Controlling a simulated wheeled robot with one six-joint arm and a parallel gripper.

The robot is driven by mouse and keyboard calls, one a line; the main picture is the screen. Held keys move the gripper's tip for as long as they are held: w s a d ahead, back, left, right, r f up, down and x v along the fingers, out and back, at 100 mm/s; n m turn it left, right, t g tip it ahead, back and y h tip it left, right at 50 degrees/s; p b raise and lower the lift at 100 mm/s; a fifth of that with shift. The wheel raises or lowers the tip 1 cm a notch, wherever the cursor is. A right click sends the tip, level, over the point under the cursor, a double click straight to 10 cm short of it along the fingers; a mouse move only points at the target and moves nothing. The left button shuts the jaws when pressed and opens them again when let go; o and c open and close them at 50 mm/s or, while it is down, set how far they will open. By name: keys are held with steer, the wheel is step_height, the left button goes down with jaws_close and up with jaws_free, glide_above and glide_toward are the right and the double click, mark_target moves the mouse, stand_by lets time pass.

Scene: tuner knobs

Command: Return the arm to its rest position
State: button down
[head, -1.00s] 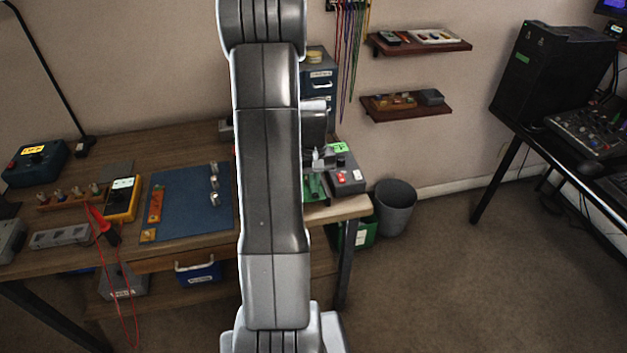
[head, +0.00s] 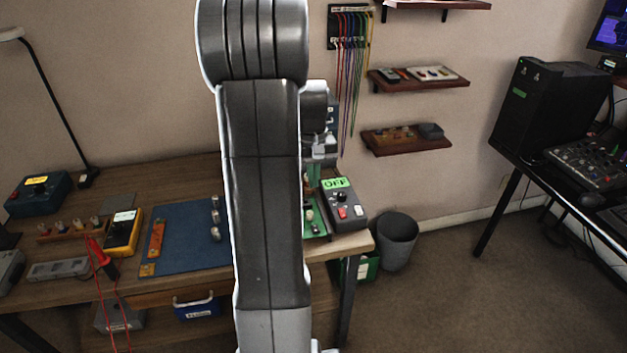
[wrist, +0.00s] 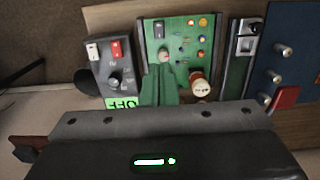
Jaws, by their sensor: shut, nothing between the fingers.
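My arm (head: 262,190) rises through the middle of the head view and hides part of the workbench. My gripper (head: 313,172) shows partly beside it, pointing down above the green board (head: 318,226). In the wrist view the green fingers of my gripper (wrist: 162,70) are together with nothing between them. Beyond them lies the green board (wrist: 181,22), with small coloured parts and a cream knob (wrist: 201,88). Beside it stands a grey control box (head: 344,201) with a green display reading OFF; it also shows in the wrist view (wrist: 113,68).
A blue mat (head: 185,240) with metal cylinders and a yellow meter (head: 122,233) lie on the workbench left of my arm. Wall shelves (head: 405,140) hang to the right. A bin (head: 398,242) stands on the floor, with open floor beyond.

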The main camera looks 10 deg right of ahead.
glide_above(315, 229)
steer(key=w, duration=0.2)
steer(key=f, duration=0.4)
steer(key=f+p, duration=0.1)
steer(key=f, duration=0.3)
steer(key=shift+s+f, duration=0.2)
steer(key=shift+f, duration=0.15)
steer(key=shift+d+f+t+b, duration=0.1)
steer(key=shift+f+t+b, duration=0.25)
steer(key=shift+b, duration=0.55)
steer(key=shift+s+f+t+b, duration=0.1)
steer(key=shift+s+t+b, duration=0.35)
steer(key=shift+b, duration=0.4)
steer(key=shift+s+f+t+b, duration=0.25)
steer(key=shift+s+t+b, duration=0.05)
steer(key=shift+b, duration=0.5)
step_height(315, 229, up, 7)
steer(key=shift+s, duration=0.4)
steer(key=shift+f, duration=0.25)
